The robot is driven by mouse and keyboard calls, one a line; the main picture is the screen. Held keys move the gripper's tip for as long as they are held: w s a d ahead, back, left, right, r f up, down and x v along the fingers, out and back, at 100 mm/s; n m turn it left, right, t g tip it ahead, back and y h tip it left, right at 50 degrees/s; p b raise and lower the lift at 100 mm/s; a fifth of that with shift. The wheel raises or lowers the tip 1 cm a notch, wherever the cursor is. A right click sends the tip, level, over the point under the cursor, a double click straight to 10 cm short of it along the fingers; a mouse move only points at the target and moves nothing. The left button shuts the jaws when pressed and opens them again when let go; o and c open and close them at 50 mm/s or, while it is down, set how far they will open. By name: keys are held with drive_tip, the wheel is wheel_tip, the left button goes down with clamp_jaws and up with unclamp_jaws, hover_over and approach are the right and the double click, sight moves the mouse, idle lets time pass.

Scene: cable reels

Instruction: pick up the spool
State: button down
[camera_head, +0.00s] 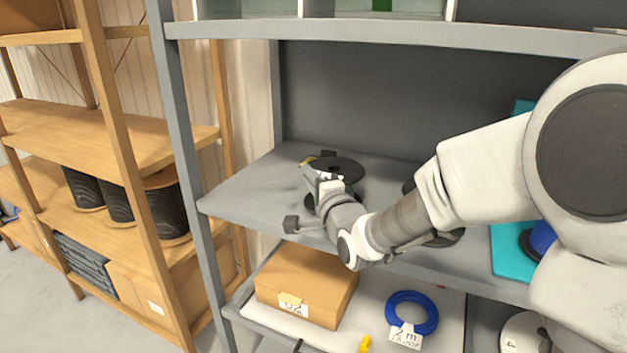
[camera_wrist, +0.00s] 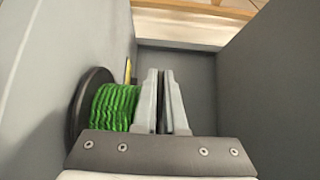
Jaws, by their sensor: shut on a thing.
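The spool has black flanges and green cable. In the head view its dark upper flange (camera_head: 340,166) shows on the middle grey shelf, partly hidden by my gripper (camera_head: 318,183). In the wrist view the green cable (camera_wrist: 114,106) and one black flange (camera_wrist: 84,108) lie just left of my fingers (camera_wrist: 165,100). The fingers are nearly together, shut on the spool's other flange, which is mostly hidden between them. I cannot tell whether the spool still rests on the shelf.
More dark reels lie partly behind my arm on the same shelf (camera_head: 245,190). A cardboard box (camera_head: 305,285) and a blue cable coil (camera_head: 411,313) are on the shelf below. A grey upright (camera_head: 180,150) stands left. A shelf board (camera_head: 400,38) runs overhead.

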drive_tip(key=r, duration=0.1)
drive_tip(key=r+p, duration=0.1)
drive_tip(key=r, duration=0.2)
drive_tip(key=shift+d+r, duration=0.15)
drive_tip(key=shift+d, duration=0.15)
drive_tip(key=s+d+r+p, duration=0.4)
drive_tip(key=d+r, duration=0.2)
drive_tip(key=d, duration=0.4)
drive_tip(key=shift+s+d+p, duration=0.15)
drive_tip(key=shift+p, duration=0.15)
drive_tip(key=c, duration=1.6)
unclamp_jaws()
